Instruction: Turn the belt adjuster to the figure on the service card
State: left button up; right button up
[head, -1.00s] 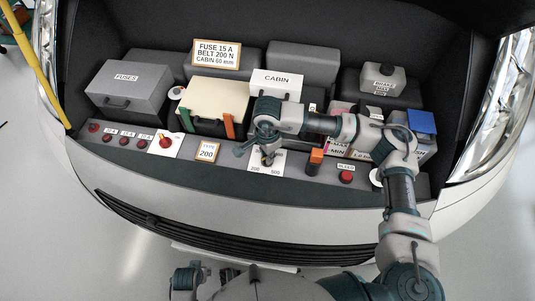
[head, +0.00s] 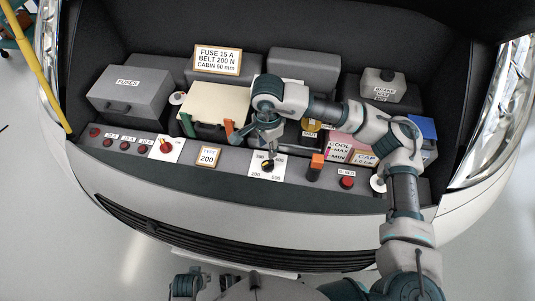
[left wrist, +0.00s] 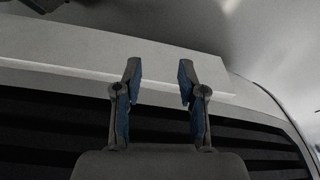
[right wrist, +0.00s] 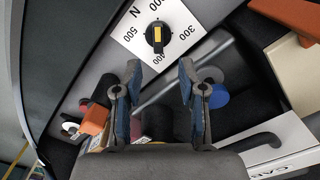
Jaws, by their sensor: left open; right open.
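The belt adjuster (head: 267,165) is a black knob with a yellow mark on a white plate marked 200 to 500, on the front ledge. The right wrist view shows the knob (right wrist: 157,36) with its plate, marked N; which figure the mark points to is hard to tell. The service card (head: 217,59) reads "FUSE 15 A, BELT 200 N, CABIN 60 mm". My right gripper (head: 262,146) is open and empty, above and just behind the knob, apart from it. My left gripper (left wrist: 159,80) is open and empty, before the front grille.
The cream-lidded box (head: 216,108) stands behind.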

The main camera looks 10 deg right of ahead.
jog(key=shift+r, duration=1.8)
